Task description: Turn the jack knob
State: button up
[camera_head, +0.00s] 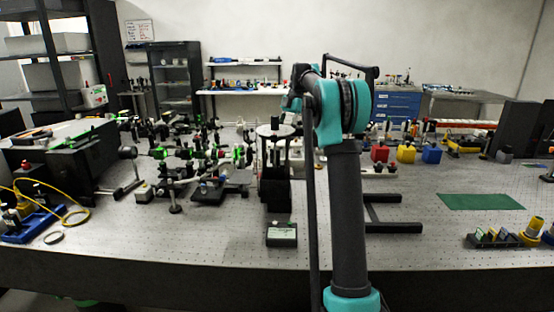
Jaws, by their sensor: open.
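My arm rises through the middle of the head view and bends at a teal and black joint near the top. The far part of the arm points away over the bench and is mostly hidden behind this joint. I cannot make out my gripper or its fingers. A dark upright stand with a round top plate (273,131) is on the bench just left of my arm. It may be the jack, but I cannot tell. No jack knob can be made out.
The perforated bench (405,258) carries crowded optics at left and centre. A small black box (281,234) is near the front edge. A green mat (480,202) lies on fairly clear bench.

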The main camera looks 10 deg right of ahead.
jog(key=x, duration=0.9)
jog(key=shift+s+r, duration=0.1)
grip_shut()
